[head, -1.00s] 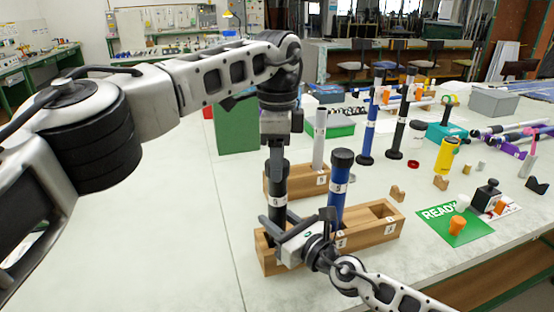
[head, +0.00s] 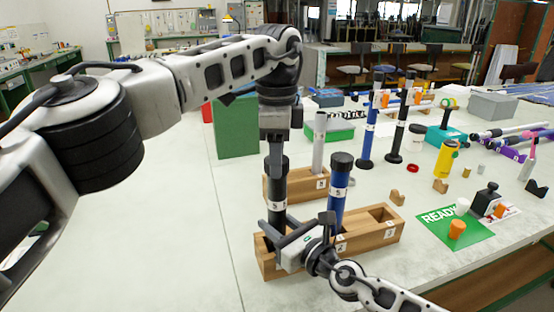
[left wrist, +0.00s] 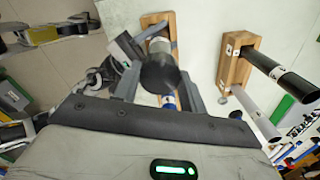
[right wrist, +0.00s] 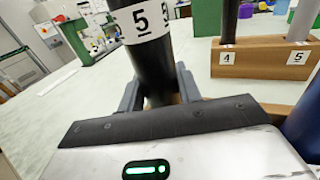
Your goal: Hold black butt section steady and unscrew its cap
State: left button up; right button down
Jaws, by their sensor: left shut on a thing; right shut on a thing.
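The black butt section (head: 277,190) stands upright in the front wooden rack (head: 375,238) and carries a white label that reads 5 in the right wrist view (right wrist: 146,22). My left gripper (head: 276,150) comes down from above and is shut on its black cap (left wrist: 160,73), with a finger on either side. My right gripper (head: 278,236) is shut on the lower part of the black section, below the label, just above the rack. The joint between cap and section is too small to make out.
A blue section with a black cap (head: 340,180) stands close to the right in the same rack. Behind is a second wooden rack (head: 310,185) with a grey section (head: 319,145). A green READY mat (head: 455,228) lies at right. The table's left side is clear.

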pick_arm(q)
jog(key=shift+r, duration=0.35)
jog(key=shift+r, duration=2)
pick_arm(e)
jog(key=c, duration=0.9)
grip_release()
